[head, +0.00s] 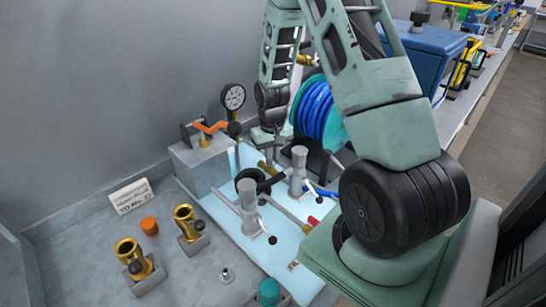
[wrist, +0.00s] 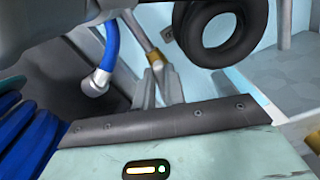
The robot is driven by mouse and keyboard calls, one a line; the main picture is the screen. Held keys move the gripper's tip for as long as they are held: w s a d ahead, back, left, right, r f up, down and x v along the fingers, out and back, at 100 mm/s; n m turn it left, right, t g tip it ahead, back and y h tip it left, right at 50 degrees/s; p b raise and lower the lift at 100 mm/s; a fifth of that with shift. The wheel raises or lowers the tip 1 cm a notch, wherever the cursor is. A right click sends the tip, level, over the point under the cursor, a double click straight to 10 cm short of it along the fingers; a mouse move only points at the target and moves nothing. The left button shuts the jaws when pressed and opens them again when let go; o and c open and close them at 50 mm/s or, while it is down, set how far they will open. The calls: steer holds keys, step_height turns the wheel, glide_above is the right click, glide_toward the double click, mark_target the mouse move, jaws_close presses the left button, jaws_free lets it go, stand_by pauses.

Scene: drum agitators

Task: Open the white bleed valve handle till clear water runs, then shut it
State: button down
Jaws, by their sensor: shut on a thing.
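My gripper (head: 268,143) reaches down at the far end of the light blue tray (head: 282,247), beside the blue hose reel. In the wrist view its grey fingers (wrist: 159,82) are shut at a brass fitting (wrist: 155,61) on the end of a metal pipe. This brass piece also shows below my gripper in the head view (head: 265,167). The white bleed valve handle is not clearly seen; the fingers hide what they grip, which appears to be this handle. I see no running water, and cannot tell how far the valve is turned.
The blue hose reel (head: 316,108) stands right of my gripper. A round gauge (head: 233,96) and a grey block (head: 200,165) are to its left. Grey valve posts (head: 248,192) stand on the tray close by. Brass cups (head: 130,256) are at the front left.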

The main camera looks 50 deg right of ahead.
steer(key=m, duration=0.3)
steer(key=shift+w+a+m, duration=0.25)
steer(key=shift+m, duration=0.15)
steer(key=m, duration=0.3)
steer(key=shift+w+a+r+m, duration=0.1)
steer(key=shift+w+a+m, duration=0.1)
steer(key=shift+m, duration=0.1)
steer(key=m, duration=0.1)
steer(key=m+p, duration=0.1)
steer(key=m, duration=0.1)
steer(key=shift+w, duration=0.3)
steer(key=shift+w+m+p, duration=0.25)
steer(key=shift+m+p, duration=0.4)
steer(key=shift+m, duration=1.15)
steer(key=c, duration=1.5)
jaws_free()
steer(key=shift+o, duration=0.2)
steer(key=shift+a, duration=0.1)
step_height(320, 180, up, 17)
steer(key=shift+r+b, duration=0.15)
steer(key=shift+b, duration=0.3)
steer(key=shift+s, duration=0.1)
